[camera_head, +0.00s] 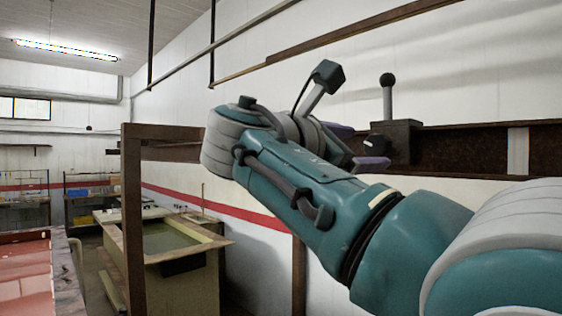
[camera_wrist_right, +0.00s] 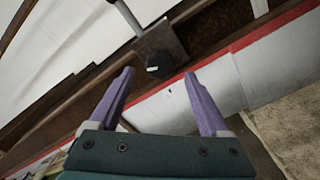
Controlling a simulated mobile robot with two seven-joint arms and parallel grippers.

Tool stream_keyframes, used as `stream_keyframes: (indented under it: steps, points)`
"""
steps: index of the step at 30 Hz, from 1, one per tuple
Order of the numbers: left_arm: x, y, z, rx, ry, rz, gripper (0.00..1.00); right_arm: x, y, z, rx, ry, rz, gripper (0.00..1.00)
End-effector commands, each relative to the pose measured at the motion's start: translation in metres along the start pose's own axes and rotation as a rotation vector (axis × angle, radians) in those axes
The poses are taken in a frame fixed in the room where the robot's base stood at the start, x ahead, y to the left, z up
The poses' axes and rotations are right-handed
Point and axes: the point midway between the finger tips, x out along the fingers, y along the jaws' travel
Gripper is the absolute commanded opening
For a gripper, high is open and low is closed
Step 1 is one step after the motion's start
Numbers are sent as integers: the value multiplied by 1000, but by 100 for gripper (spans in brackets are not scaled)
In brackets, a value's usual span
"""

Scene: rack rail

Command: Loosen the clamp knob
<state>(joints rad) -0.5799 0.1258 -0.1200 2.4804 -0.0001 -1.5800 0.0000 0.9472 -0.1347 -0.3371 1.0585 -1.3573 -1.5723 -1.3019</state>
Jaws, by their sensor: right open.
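The clamp is a dark brown block (camera_head: 402,138) on the rack rail (camera_head: 455,148), with a grey rod and dark ball standing up from it. A black clamp knob (camera_head: 377,144) with a pale mark sits on its front face. The knob also shows in the right wrist view (camera_wrist_right: 160,66). My right gripper (camera_head: 362,147) has purple fingers and is open and empty. In the right wrist view the knob appears between and just beyond the fingertips (camera_wrist_right: 159,74); no contact shows. My arm hides part of the rail. My left gripper is out of view.
A brown upright post (camera_head: 133,220) stands at the left end of the rack. A basin with greenish contents (camera_head: 165,255) stands behind it. A reddish-topped table (camera_head: 25,275) is at the lower left. A white wall is close behind the rail.

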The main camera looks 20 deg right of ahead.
Motion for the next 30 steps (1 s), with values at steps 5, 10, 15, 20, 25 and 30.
stream_keyframes:
  steps: [5,10,15,20,25,30]
  points:
    - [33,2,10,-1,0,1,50,-37,-4,-6,4,3,1,81]
    - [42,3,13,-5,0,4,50,-56,-2,-3,1,1,-1,81]
    - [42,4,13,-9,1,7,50,-60,-1,0,1,0,-1,81]
    - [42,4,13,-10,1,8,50,-60,0,0,0,0,-1,81]
    - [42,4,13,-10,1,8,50,-60,-1,0,0,0,-2,81]
    - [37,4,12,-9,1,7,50,-56,-13,-13,24,49,-23,81]
